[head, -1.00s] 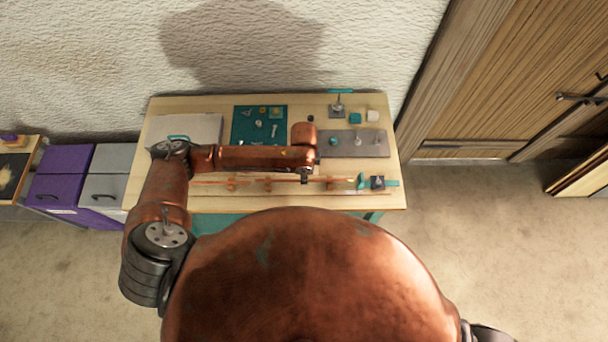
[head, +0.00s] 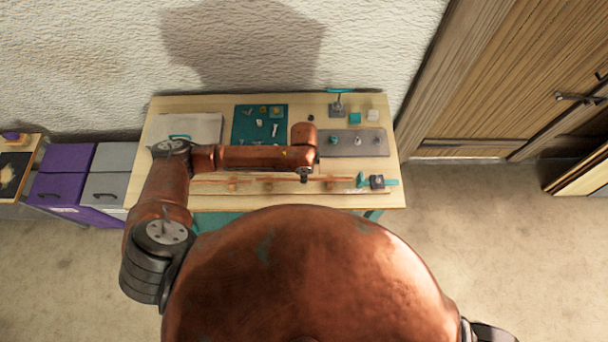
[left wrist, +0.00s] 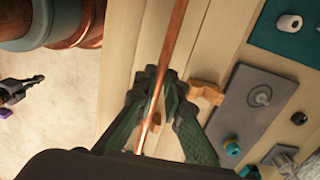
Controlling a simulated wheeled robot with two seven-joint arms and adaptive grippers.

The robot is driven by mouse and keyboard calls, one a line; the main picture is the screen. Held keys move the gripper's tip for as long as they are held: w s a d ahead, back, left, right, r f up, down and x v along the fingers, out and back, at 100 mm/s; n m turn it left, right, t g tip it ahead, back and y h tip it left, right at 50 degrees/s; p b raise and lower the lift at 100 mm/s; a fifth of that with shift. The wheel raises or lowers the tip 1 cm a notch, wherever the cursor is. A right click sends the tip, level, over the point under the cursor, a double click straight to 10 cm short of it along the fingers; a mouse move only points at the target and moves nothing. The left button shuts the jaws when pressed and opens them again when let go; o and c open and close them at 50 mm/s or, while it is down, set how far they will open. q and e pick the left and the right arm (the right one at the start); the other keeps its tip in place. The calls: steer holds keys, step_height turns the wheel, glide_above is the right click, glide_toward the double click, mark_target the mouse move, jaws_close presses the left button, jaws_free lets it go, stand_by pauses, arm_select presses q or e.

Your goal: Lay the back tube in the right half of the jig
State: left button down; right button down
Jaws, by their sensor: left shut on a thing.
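A thin copper-coloured tube (head: 215,181) runs left to right along the front of the table. It also shows in the left wrist view (left wrist: 175,38), running between my fingers. My left gripper (left wrist: 157,84) is shut on this tube; in the head view the gripper (head: 304,178) is small and mostly hidden under my wrist. The jig's orange supports (head: 232,186) stand in a row along the board at the front. One support (left wrist: 206,91) shows just right of the tube in the wrist view. Whether the tube touches the supports cannot be told. My right gripper is out of view.
A teal clamp piece (head: 361,179) and a dark block (head: 377,182) stand at the right end of the row. Behind are a grey plate (head: 365,146) with small fittings and a teal mat (head: 244,124) with loose parts. A pale board (head: 205,124) lies back left.

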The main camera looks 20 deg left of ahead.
arm_select(q)
steer(key=shift+f, duration=0.45)
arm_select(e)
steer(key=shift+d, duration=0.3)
arm_select(q)
steer(key=shift+f, duration=0.3)
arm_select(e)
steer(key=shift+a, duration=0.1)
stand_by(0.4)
arm_select(q)
steer(key=c, duration=1.9)
jaws_free()
steer(key=shift+c, duration=0.2)
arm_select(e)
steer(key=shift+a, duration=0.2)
